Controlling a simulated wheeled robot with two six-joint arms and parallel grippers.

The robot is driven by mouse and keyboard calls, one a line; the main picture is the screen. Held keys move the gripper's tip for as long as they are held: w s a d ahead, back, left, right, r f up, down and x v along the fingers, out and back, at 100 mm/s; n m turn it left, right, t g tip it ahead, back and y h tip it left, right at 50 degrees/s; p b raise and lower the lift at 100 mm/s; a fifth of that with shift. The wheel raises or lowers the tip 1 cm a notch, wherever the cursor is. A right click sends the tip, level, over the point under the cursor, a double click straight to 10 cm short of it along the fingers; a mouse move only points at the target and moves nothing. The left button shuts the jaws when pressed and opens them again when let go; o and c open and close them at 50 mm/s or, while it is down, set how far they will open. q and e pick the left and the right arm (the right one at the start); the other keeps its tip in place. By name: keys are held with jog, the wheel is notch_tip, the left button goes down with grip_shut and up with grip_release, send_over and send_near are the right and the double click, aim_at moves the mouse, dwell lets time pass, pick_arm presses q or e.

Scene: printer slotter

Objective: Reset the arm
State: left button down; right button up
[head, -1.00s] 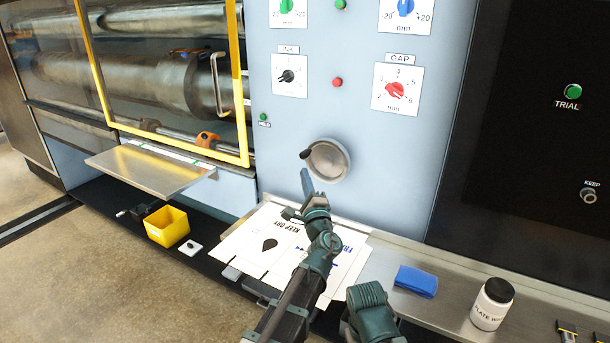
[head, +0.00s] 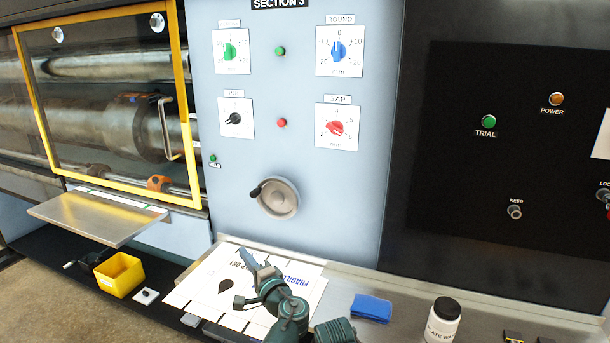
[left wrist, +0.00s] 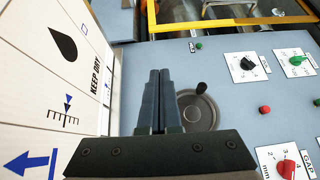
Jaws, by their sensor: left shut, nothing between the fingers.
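My left gripper (head: 246,258) is low in front of the machine, above the printed white sheet (head: 205,283). Its fingers are shut and empty, side by side in the left wrist view (left wrist: 158,100). The round handwheel (head: 280,199) with a black knob is on the blue-grey panel, above and behind the gripper in the head view. In the left wrist view the handwheel (left wrist: 200,112) shows just beyond and right of the fingers, with no visible hold on it. My right gripper is not seen.
A steel ledge (head: 400,300) carries a blue cloth (head: 371,308) and a white bottle (head: 442,320) with a black cap. A yellow bin (head: 119,275) stands lower left, below a metal shelf (head: 95,216). Dials and buttons cover the panel above.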

pick_arm(q)
jog(key=s+f+n+g+h+p, duration=0.1)
jog(key=s+n+g+p, duration=0.1)
jog(key=s, duration=0.1)
jog(key=s+f+n+g+h+p, duration=0.1)
jog(key=s+f+n+g+p, duration=0.1)
jog(key=s+g+p, duration=0.1)
jog(key=s+f+n+g+h+p, duration=0.1)
jog(key=s+f+g+p, duration=0.1)
jog(key=s+g+p, duration=0.1)
jog(key=shift+s+d+f+n, duration=0.2)
jog(key=shift+s+d+n, duration=0.15)
jog(key=shift+n, duration=0.05)
jog(key=s+d+f+n+g+h+p, duration=0.1)
jog(key=s+d+g+h+p, duration=0.5)
jog(key=s+d, duration=0.5)
jog(key=shift+s+f+g+h, duration=0.2)
jog(key=shift+s+g+h, duration=0.2)
jog(key=shift+s, duration=0.5)
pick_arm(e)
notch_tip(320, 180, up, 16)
